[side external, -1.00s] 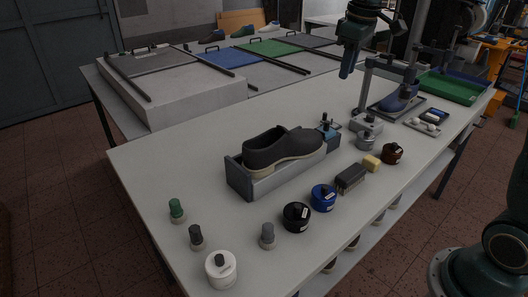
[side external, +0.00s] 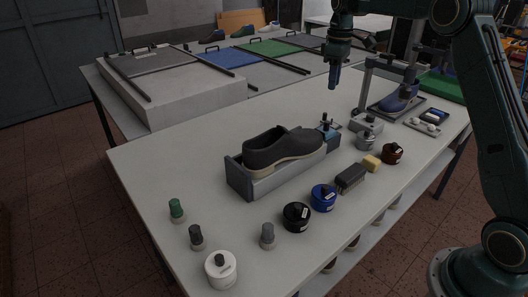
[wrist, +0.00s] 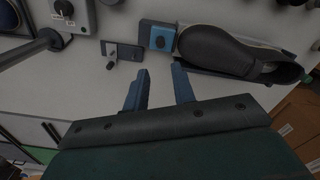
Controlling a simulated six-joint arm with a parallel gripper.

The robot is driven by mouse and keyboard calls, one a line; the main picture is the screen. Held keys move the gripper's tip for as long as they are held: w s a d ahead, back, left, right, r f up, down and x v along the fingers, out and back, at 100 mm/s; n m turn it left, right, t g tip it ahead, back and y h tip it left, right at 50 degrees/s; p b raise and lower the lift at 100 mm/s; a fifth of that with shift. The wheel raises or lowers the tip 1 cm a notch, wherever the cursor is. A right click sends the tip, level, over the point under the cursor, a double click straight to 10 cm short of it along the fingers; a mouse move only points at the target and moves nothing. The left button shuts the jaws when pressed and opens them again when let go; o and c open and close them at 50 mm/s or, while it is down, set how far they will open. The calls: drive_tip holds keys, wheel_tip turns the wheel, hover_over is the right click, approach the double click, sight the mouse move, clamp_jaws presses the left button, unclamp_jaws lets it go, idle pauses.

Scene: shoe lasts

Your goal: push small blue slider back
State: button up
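The small blue slider (side external: 328,131) sits at the right end of the grey shoe holder (side external: 240,183), with a dark knob above it. It also shows in the wrist view as a blue block (wrist: 158,38) beside the toe end of the dark shoe (wrist: 235,55). The dark shoe (side external: 280,150) rests in the holder. My gripper (side external: 333,86) is above the table, up and behind the slider in the side view and apart from it. In the wrist view, its two blue fingers (wrist: 160,88) are apart with nothing between them.
A grey plate with a small lever (wrist: 122,52) lies beside the slider. Black (side external: 296,217) and blue (side external: 323,198) round tins and a brush (side external: 350,177) stand in front. The table's left part is mostly clear.

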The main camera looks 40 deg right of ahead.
sight(328, 122)
drive_tip(key=shift+f, duration=0.15)
wheel_tip(328, 122, down, 13)
drive_tip(key=shift+f, duration=0.2)
idle(0.5)
clamp_jaws()
